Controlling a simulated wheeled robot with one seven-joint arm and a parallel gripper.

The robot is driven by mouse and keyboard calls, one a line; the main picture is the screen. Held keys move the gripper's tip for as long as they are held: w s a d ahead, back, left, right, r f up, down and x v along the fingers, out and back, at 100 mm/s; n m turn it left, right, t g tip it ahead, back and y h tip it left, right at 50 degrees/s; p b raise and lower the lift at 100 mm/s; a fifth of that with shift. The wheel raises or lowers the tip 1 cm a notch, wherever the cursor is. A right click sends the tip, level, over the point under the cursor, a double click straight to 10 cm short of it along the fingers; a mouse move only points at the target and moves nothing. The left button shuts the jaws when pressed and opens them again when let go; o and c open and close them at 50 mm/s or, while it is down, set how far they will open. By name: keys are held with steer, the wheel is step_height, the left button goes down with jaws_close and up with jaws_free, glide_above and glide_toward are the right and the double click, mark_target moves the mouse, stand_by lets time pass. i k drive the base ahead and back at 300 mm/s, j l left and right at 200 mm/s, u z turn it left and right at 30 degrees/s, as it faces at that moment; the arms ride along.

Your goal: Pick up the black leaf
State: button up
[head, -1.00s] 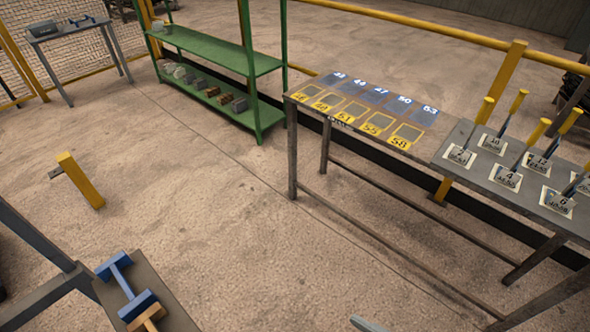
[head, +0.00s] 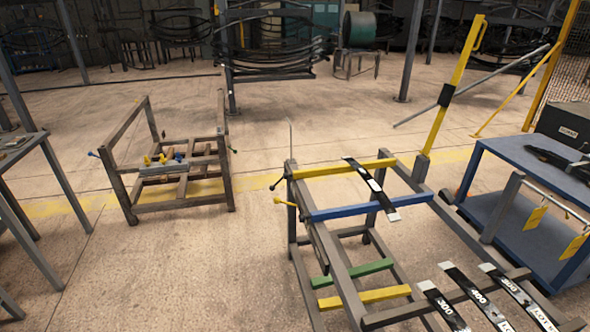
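A black leaf (head: 367,180) with pale ends and white marks lies tilted across the yellow bar (head: 335,170) and blue bar (head: 335,212) of a grey steel rack (head: 330,258). Three more black leaves lie side by side at the lower right of this rack: one marked 300 (head: 443,307), one marked 400 (head: 476,296) and one that seems marked 500 (head: 517,296). Their lower ends are cut off by the picture edge or hard to make out. My gripper is not in view.
A blue cart (head: 510,155) with dark curved pieces (head: 562,165) stands at the right, near a yellow post (head: 455,95). Dark leaf stacks (head: 270,60) hang behind. Concrete floor is clear between the two frames.

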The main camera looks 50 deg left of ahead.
mark_target(391, 212)
steer(key=u, duration=1.1)
steer(key=i+j+u, duration=0.3)
steer(key=i+j, duration=0.15)
steer(key=i+j+u, duration=0.25)
steer(key=i+j, duration=0.2)
steer(key=i+j+u, duration=0.3)
steer(key=i, duration=0.25)
steer(key=i+j+u, duration=0.3)
steer(key=i, duration=0.2)
steer(key=i+z, duration=0.1)
steer(key=i, duration=1.55)
steer(key=i+z, duration=0.35)
steer(key=i+j+z, duration=0.15)
steer(key=i+z, duration=0.15)
steer(key=i, duration=0.15)
steer(key=i+z, duration=0.15)
steer(key=z, duration=0.3)
steer(key=i+z, duration=0.1)
steer(key=z, duration=0.4)
steer(key=i+j+z, duration=0.1)
steer(key=z, duration=0.35)
steer(key=i+j+z, duration=0.1)
steer(key=z, duration=0.4)
steer(key=i+j+z, duration=0.15)
steer(key=z, duration=0.35)
steer(key=i+j+z, duration=0.25)
steer(key=z, duration=0.25)
steer(key=i, duration=0.05)
